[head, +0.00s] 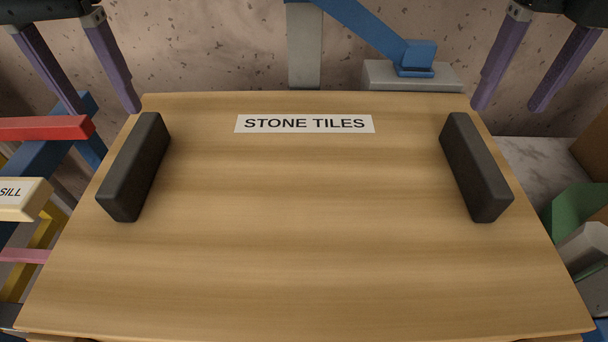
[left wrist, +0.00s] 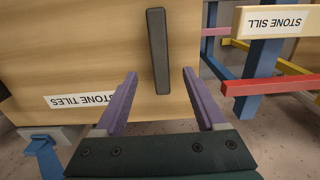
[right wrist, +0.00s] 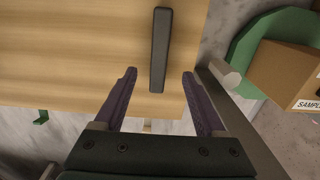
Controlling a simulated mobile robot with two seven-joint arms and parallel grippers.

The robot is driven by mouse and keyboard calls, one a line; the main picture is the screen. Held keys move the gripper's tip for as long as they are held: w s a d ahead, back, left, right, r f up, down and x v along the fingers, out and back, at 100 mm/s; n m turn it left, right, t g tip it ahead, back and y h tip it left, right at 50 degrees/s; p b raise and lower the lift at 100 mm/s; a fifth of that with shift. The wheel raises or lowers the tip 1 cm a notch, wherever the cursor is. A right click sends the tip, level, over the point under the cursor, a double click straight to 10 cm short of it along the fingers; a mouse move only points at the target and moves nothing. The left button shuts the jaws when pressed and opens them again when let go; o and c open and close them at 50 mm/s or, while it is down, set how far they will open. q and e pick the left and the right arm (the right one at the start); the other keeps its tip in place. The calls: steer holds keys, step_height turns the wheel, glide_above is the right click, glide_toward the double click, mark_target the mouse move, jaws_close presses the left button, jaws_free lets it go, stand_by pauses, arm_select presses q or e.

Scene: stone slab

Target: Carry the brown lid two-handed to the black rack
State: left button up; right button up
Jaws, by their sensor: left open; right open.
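The brown lid (head: 300,250) is a wide wooden board with a "STONE TILES" label (head: 304,123) and two dark bar handles. My left gripper (head: 107,112) is open and empty near the far end of the left handle (head: 135,168). In the left wrist view that handle (left wrist: 157,45) lines up between the fingers. My right gripper (head: 508,108) is open and empty near the far end of the right handle (head: 477,167). In the right wrist view this handle (right wrist: 160,45) lines up between the fingers. Neither gripper holds a handle. I cannot make out a black rack.
On the left stand a red bar (head: 45,128), blue and yellow frames, and a cream "STONE SILL" piece (left wrist: 278,20). A blue arm-like part on a grey block (head: 412,76) stands behind the lid. On the right are a green object (head: 575,212), a grey cylinder and a cardboard box (right wrist: 285,72).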

mark_target(129, 148)
arm_select(q)
step_height(129, 148, down, 10)
steer(key=shift+r, duration=0.15)
arm_select(e)
step_height(129, 148, down, 10)
steer(key=shift+r, duration=0.15)
arm_select(q)
steer(key=shift+c, duration=0.4)
arm_select(e)
steer(key=shift+c, duration=0.4)
arm_select(q)
jaws_close()
arm_select(e)
jaws_close()
arm_select(q)
steer(key=shift+r, duration=0.15)
arm_select(e)
steer(key=shift+w+r, duration=0.1)
